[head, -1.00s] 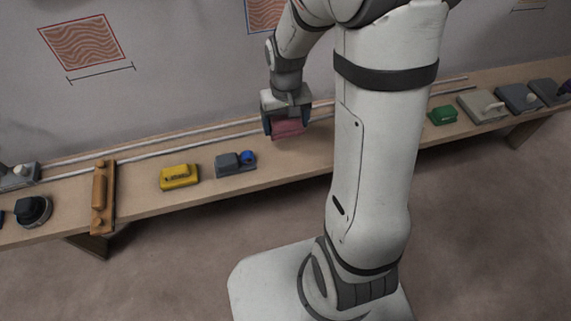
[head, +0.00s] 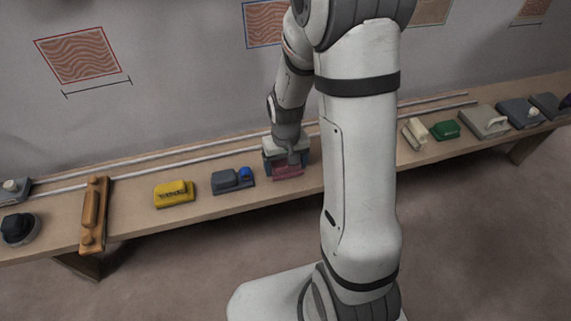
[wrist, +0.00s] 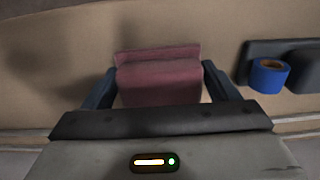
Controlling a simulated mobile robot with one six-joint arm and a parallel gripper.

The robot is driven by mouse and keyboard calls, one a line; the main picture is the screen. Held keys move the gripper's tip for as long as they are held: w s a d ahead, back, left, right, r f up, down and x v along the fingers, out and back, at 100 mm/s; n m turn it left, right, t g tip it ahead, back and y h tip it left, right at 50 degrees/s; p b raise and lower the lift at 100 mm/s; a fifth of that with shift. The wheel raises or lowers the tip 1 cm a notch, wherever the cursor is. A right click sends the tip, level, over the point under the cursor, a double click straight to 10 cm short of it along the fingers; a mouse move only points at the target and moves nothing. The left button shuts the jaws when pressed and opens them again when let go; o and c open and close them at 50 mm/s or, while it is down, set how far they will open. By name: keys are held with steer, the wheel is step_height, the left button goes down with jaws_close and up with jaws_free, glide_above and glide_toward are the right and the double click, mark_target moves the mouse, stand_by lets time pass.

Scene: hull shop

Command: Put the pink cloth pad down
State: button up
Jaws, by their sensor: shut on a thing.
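The pink cloth pad (head: 288,173) is between the fingers of my gripper (head: 285,168), low over the wooden bench (head: 140,216) or touching it; I cannot tell which. In the wrist view the pad (wrist: 158,80) is a dull pink block with a wider flat base at its far edge. My gripper (wrist: 158,90) is shut on it, with one dark finger on each side. Part of the pad is hidden behind the gripper body.
A grey block with a blue roll (head: 233,179) lies just left of the pad in the head view. Further left are a yellow block (head: 174,194) and a long orange-brown tool (head: 94,214). A cream block (head: 415,134) and a green block (head: 445,130) lie right. Rails run behind.

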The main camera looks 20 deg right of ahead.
mark_target(286, 162)
steer(key=shift+f, duration=0.15)
steer(key=o, duration=1)
step_height(286, 162, up, 12)
steer(key=p, duration=0.3)
steer(key=s+r+t, duration=0.1)
steer(key=s+r, duration=0.8)
steer(key=s, duration=0.4)
steer(key=shift+s+r+t, duration=0.25)
steer(key=shift+t, duration=0.05)
